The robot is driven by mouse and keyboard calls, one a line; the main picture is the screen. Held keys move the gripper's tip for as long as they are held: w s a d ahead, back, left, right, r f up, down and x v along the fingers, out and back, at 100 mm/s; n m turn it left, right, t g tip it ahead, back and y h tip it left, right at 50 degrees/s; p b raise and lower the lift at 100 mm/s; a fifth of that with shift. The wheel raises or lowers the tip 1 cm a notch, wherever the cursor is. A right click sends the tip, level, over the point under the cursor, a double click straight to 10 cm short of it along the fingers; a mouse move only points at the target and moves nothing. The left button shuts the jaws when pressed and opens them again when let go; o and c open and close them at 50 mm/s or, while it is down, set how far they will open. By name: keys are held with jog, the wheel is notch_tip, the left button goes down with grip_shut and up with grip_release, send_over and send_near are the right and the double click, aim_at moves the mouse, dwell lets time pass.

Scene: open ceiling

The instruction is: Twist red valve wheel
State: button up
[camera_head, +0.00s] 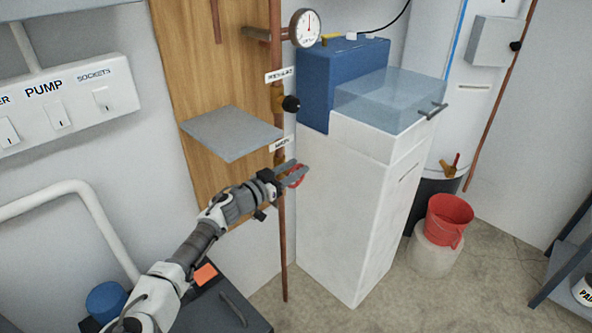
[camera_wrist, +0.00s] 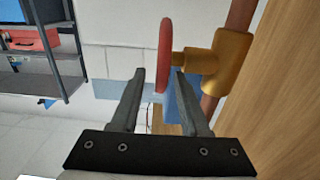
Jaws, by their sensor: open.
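The red valve wheel (camera_head: 296,177) sits on the vertical copper pipe (camera_head: 283,235), below a small white label. In the wrist view the wheel (camera_wrist: 165,68) shows edge-on as a thin red disc, joined by a short stem to a brass valve body (camera_wrist: 230,60). My gripper (camera_head: 290,170) is at the wheel in the head view and partly covers it. In the wrist view my gripper (camera_wrist: 159,75) is open, and the wheel's edge appears between its two fingers. I cannot tell whether either finger touches the wheel.
A grey shelf (camera_head: 232,133) juts out above my arm. A black knob (camera_head: 291,103) and a gauge (camera_head: 305,28) are higher on the pipe. A white cabinet (camera_head: 345,215) stands close on the right. A red bucket (camera_head: 449,220) is further right.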

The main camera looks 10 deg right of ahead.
jog(key=shift+w+d, duration=0.25)
jog(key=shift+d, duration=0.05)
grip_shut()
jog(key=shift+r, duration=0.1)
jog(key=shift+d+r+g+y+p, duration=0.1)
jog(key=shift+d+g+y+p, duration=0.15)
jog(key=shift+g+y+p, duration=0.5)
jog(key=shift+w+d+f+y+p, duration=0.15)
jog(key=shift+f+y+p, duration=0.1)
jog(key=shift+y+p, duration=0.35)
